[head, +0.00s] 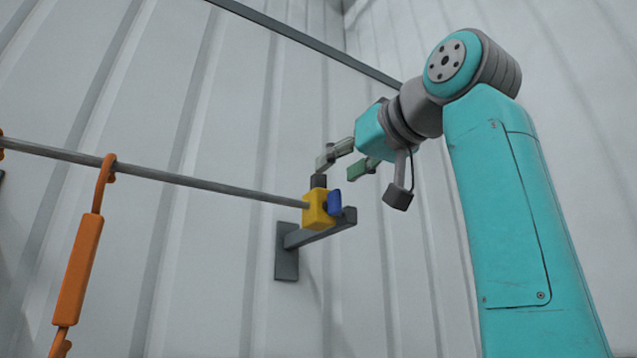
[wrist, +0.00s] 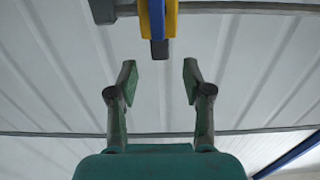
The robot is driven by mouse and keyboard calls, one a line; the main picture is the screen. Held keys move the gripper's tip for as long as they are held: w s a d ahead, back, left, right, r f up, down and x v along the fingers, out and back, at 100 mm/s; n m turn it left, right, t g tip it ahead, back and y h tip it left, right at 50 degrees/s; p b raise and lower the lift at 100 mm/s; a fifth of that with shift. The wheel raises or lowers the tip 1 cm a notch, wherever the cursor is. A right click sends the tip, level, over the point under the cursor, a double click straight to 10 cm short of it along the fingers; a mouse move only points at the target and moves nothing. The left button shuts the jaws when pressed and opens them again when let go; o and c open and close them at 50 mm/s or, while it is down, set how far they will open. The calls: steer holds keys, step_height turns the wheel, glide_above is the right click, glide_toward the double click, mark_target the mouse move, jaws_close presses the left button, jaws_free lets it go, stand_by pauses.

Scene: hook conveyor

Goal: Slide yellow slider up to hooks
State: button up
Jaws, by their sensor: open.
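The yellow slider (head: 317,211) is a block at the right end of a grey rail (head: 220,188), with a dark tab (head: 318,181) on top and a blue piece (head: 334,203) on its right side. An orange hook (head: 80,265) hangs from the rail further left, apart from the slider. My gripper (head: 339,165) is open and empty, above and slightly right of the slider. In the wrist view my gripper (wrist: 159,75) has its fingers spread. The yellow slider (wrist: 172,20) with its dark tab (wrist: 159,49) lies beyond the fingertips, roughly between them and not touching.
A dark wall bracket (head: 320,229) supports the rail end at the slider. A second, higher bar (head: 310,42) runs across the wall above. The corrugated wall (head: 180,90) stands behind the rail. The rail between slider and orange hook is clear.

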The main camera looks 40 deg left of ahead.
mark_target(322, 180)
steer(key=x, duration=0.7)
steer(key=shift+w+a, duration=0.1)
steer(key=shift+a, duration=0.1)
jaws_close()
